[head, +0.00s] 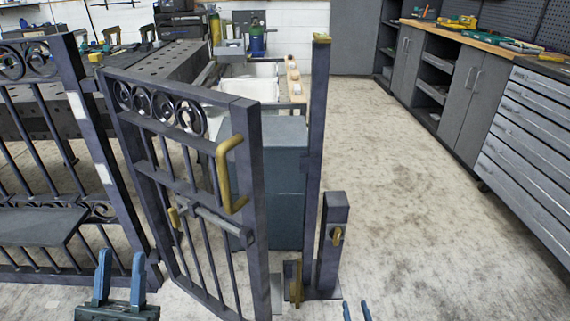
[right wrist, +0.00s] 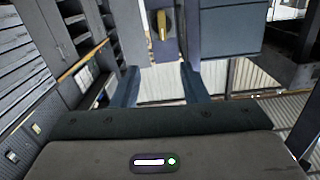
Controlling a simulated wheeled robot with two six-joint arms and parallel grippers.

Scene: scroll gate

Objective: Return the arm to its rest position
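The dark metal scroll gate (head: 172,98) stands ajar in the head view, its free edge apart from the tall latch post (head: 317,130). It carries a brass pull handle (head: 237,176) and a sliding bolt bar (head: 215,226). A short post (head: 333,215) with a brass knob (head: 337,236) stands right of the tall post; this knob also shows in the right wrist view (right wrist: 163,25). My left gripper (head: 120,276) is open and empty, low in front of the gate. My right gripper (head: 356,311) shows only fingertips at the bottom edge; its fingers (right wrist: 160,84) are apart and empty.
A fixed fence panel (head: 40,130) with a small shelf (head: 40,226) stands at left. A blue-grey cabinet (head: 285,165) and a perforated workbench (head: 165,62) are behind the gate. Drawers (head: 530,140) line the right wall. The floor (head: 420,220) right of the posts is clear.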

